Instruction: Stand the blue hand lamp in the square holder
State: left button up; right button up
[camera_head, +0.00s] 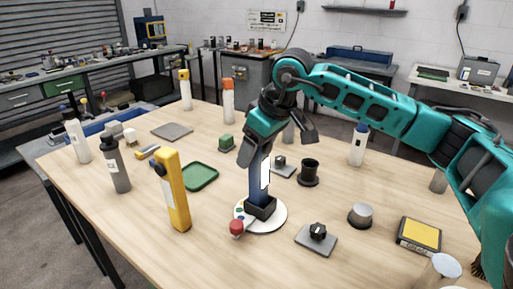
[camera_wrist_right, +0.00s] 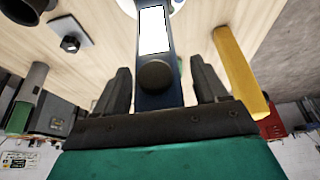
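The blue hand lamp (camera_head: 256,182), with a white panel, stands about upright in the head view. Its lower end is in the dark square holder (camera_head: 262,209), which sits on a round white plate (camera_head: 272,219); how deep it sits is hidden. My right gripper (camera_head: 278,150) is above the holder, at the lamp's upper end. In the right wrist view the lamp (camera_wrist_right: 158,75) lies between the two fingers of the right gripper (camera_wrist_right: 160,67), with a gap showing on each side. The right gripper is open. My left gripper is not in view.
A yellow lamp-like object (camera_head: 173,192) stands left of the holder. A green tray (camera_head: 200,177) lies behind left. Several bottles stand around the table.

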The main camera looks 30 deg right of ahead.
jog(key=p+v, duration=0.1)
jog(key=v, duration=1.1)
jog(key=shift+r, duration=0.15)
dwell(0.3)
